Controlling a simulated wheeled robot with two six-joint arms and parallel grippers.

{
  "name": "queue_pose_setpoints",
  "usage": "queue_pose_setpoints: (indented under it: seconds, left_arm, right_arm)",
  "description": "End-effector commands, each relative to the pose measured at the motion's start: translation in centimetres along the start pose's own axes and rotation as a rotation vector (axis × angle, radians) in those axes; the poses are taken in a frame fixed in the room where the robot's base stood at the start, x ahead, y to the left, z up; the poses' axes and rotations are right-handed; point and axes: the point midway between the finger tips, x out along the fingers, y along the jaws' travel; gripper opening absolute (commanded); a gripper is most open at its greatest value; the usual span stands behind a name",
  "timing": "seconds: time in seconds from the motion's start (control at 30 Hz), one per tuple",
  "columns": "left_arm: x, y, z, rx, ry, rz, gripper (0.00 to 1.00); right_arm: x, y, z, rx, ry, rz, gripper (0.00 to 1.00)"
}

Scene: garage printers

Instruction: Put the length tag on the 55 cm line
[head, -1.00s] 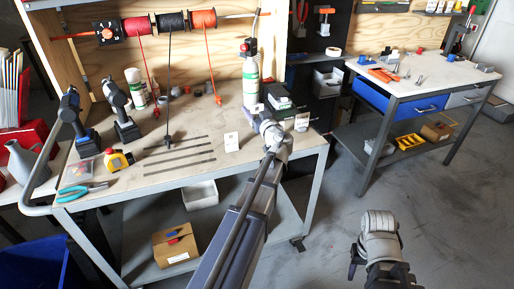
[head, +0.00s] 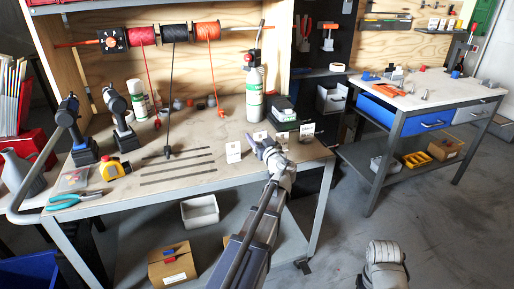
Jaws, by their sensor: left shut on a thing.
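Several dark parallel lines (head: 178,162) are marked on the wooden workbench top (head: 215,185). I cannot read any lengths beside them. Small white cards stand to their right: one near the line ends (head: 233,153), one just behind my gripper (head: 260,135), and one at the right (head: 306,132). My left gripper (head: 254,141) is over the bench, right of the lines, pointing away and left. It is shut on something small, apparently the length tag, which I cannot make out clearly. My right gripper is out of sight; only part of that arm shows at the bottom right.
A spray can (head: 254,95) and a dark box (head: 284,108) stand behind my gripper. Cords hang from spools (head: 174,33).

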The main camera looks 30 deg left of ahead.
Motion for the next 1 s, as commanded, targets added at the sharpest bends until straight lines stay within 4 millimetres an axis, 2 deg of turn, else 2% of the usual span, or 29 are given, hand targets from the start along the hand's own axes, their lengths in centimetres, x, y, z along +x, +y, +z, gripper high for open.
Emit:
queue_pose_setpoints:
  seconds: [0.03, 0.13, 0.43, 0.6, 0.63, 0.9, 1.0]
  left_arm:
    - [0.0, 0.0, 1.5, 0.0, 0.0, 0.0, 0.0]
    - [0.0, 0.0, 2.4, 0.0, 0.0, 0.0, 0.0]
    - [0.0, 0.0, 2.2, 0.0, 0.0, 0.0, 0.0]
    - [0.0, 0.0, 2.8, 0.0, 0.0, 0.0, 0.0]
    - [0.0, 0.0, 2.7, 0.0, 0.0, 0.0, 0.62]
    - [0.0, 0.0, 2.6, 0.0, 0.0, 0.0, 0.91]
    - [0.0, 0.0, 2.6, 0.0, 0.0, 0.0, 0.91]
  right_arm:
    - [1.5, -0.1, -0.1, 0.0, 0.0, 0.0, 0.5]
    - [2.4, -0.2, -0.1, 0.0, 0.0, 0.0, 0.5]
    - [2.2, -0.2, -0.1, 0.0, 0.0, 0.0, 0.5]
    - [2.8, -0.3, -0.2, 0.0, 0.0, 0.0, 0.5]
    - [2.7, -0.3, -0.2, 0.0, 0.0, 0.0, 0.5]
    - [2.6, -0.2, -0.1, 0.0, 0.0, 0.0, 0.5]
    - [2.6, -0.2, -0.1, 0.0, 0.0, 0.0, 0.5]
